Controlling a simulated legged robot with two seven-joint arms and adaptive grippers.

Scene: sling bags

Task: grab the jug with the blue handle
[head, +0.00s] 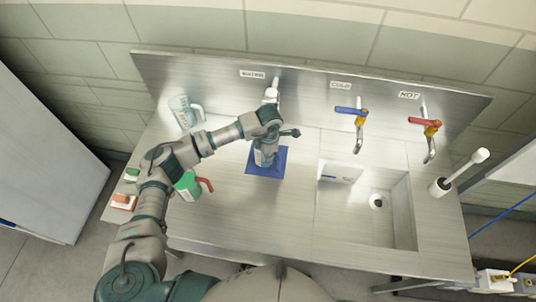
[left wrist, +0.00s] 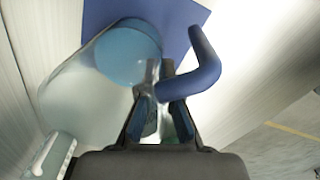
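The jug with the blue handle (head: 265,157) stands on a blue mat (head: 280,168) on the metal counter, partly covered by my left arm. In the left wrist view, its pale body and blue lid (left wrist: 128,50) are on the left. Its bent blue handle (left wrist: 207,68) crosses in front of my right-hand finger. My left gripper (left wrist: 158,72) is at the handle, with its fingertips close together. The handle's inner end lies at the fingers. The frames do not show whether they clamp it. My right gripper is not in view.
A jug with a red handle (head: 188,186) and a pale jug (head: 181,112) stand left of the mat. Taps (head: 358,124) line the back panel. A sink (head: 370,222) lies to the right. A brush in a holder (head: 441,186) stands at the far right.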

